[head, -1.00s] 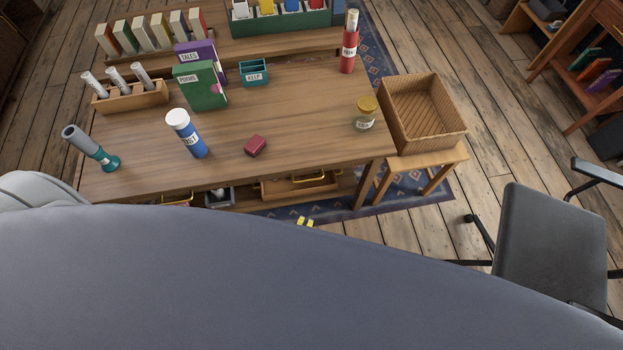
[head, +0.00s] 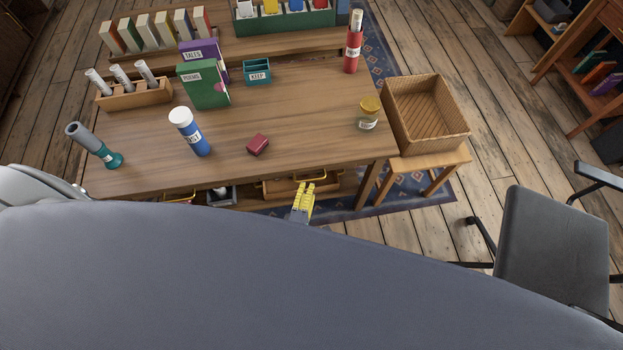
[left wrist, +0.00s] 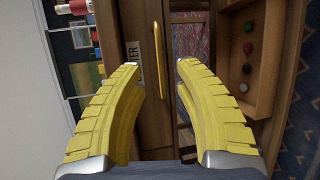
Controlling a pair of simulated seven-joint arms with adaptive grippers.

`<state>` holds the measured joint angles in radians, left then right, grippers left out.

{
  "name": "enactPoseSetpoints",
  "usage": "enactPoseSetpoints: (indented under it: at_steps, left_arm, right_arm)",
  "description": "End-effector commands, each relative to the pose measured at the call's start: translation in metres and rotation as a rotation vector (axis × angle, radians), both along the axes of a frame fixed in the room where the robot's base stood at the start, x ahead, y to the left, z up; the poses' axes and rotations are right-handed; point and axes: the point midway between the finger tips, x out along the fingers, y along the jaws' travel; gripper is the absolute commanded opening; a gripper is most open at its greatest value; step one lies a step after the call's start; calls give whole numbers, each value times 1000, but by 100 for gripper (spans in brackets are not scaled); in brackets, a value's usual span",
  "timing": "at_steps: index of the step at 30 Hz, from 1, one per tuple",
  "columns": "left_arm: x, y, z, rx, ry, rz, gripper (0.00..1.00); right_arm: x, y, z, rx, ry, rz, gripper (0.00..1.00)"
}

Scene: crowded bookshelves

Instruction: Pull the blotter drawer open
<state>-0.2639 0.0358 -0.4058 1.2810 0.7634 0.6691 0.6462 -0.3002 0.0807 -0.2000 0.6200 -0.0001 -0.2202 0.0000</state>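The blotter drawer's front (left wrist: 146,105) is a brown wood panel in the left wrist view. Its label shows only the letters "TER"; the rest is hidden behind a finger. A gold bar handle (left wrist: 156,50) stands out from it. My left gripper (left wrist: 160,67) has its two yellow fingers spread wide, one on each side of the handle's line. I cannot tell whether the handle is between the fingertips or just beyond them; neither finger visibly touches it. In the head view my left gripper (head: 305,188) is at the table's front edge. My right gripper is not in view.
An opening with several coloured round pieces (left wrist: 247,68) lies right of the handle in the wrist view. A grey chair (head: 555,245) stands at right.

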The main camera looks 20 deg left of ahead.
Motion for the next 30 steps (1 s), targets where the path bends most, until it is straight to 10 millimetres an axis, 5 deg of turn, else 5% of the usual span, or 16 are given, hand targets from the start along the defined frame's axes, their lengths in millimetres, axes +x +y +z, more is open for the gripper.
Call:
enactPoseSetpoints:
  at_steps: [12, 28, 30]
  left_arm:
    - [50, 2, -10, 0, 1, 0, 32]
    - [57, 2, -11, 0, 1, 0, 34]
    - [57, 2, -11, 0, 1, 0, 26]
  right_arm:
    - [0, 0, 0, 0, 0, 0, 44]
    - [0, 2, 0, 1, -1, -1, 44]
    - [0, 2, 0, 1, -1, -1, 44]
